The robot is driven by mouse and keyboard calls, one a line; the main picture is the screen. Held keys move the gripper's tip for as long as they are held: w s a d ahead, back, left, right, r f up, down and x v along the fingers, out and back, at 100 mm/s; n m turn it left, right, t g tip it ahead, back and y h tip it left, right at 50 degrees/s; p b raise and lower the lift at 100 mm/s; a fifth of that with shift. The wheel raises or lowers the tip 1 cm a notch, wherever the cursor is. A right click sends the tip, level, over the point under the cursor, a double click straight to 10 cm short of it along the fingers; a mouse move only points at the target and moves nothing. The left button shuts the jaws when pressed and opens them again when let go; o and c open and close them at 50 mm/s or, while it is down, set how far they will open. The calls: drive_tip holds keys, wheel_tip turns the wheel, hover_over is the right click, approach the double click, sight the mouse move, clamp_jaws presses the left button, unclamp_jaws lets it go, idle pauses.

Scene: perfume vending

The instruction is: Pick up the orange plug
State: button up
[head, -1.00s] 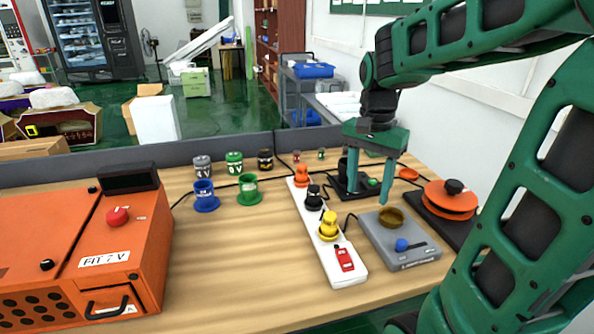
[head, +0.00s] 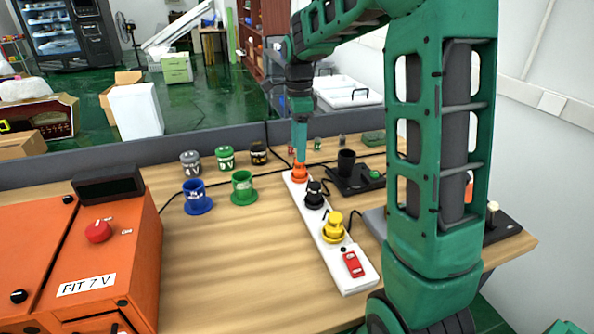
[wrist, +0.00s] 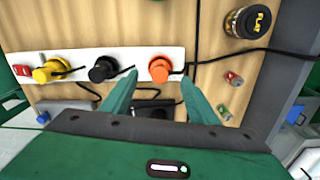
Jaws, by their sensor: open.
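The orange plug (head: 299,172) sits at the far end of the white power strip (head: 318,228). In the wrist view the orange plug (wrist: 159,70) lies just ahead of the gap between my two green fingers. My gripper (head: 299,152) is open and empty, right above and behind the plug in the head view. In the wrist view my gripper (wrist: 158,85) has a finger on either side of the plug's line. I cannot tell whether a finger touches it. A black plug (head: 314,194) and a yellow plug (head: 333,228) sit in the same strip, beside a red switch (head: 353,264).
Blue (head: 197,197) and green (head: 243,188) flanged cups stand left of the strip. Several small jars line the low back wall. A black device (head: 350,177) stands close right of the strip. An orange machine (head: 80,250) fills the left; the table between is clear.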

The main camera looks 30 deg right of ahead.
sight(300, 169)
drive_tip(key=shift+d+f, duration=0.15)
drive_tip(key=shift+f, duration=2.8)
drive_tip(key=c, duration=1.1)
